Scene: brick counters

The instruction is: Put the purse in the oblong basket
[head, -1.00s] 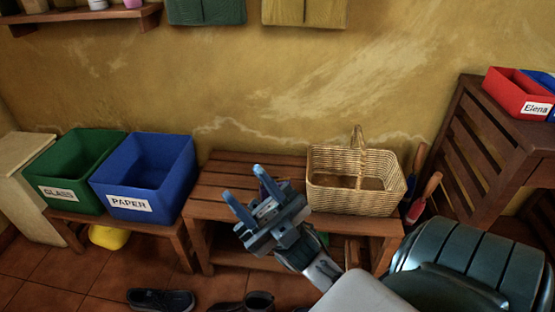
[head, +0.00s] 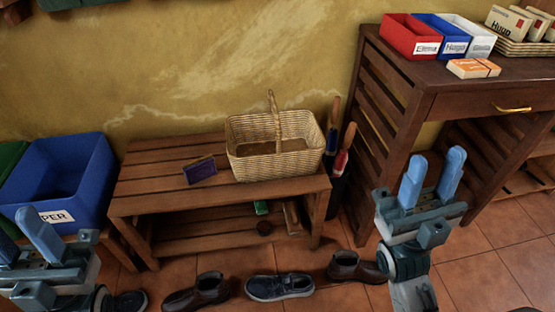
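The purse (head: 200,169), a small dark purple-blue item with a tan edge, stands on the slatted wooden bench left of the oblong basket. The oblong basket (head: 300,160) is pale wicker with a tall arched handle and sits at the bench's right end. The purse is outside it, a small gap away. My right gripper (head: 432,172) is open and empty, its blue fingertips up, right of the bench. My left gripper (head: 22,240) is at the left edge, partly cut off, with its fingers apart and nothing between them. It is well left of the purse.
The bench (head: 150,185) has free room left of the purse. A blue paper bin (head: 75,170) stands at left. Shoes (head: 280,287) lie on the floor in front. Brushes or tools (head: 342,155) lean between basket and dark cabinet (head: 440,80), which bears small boxes.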

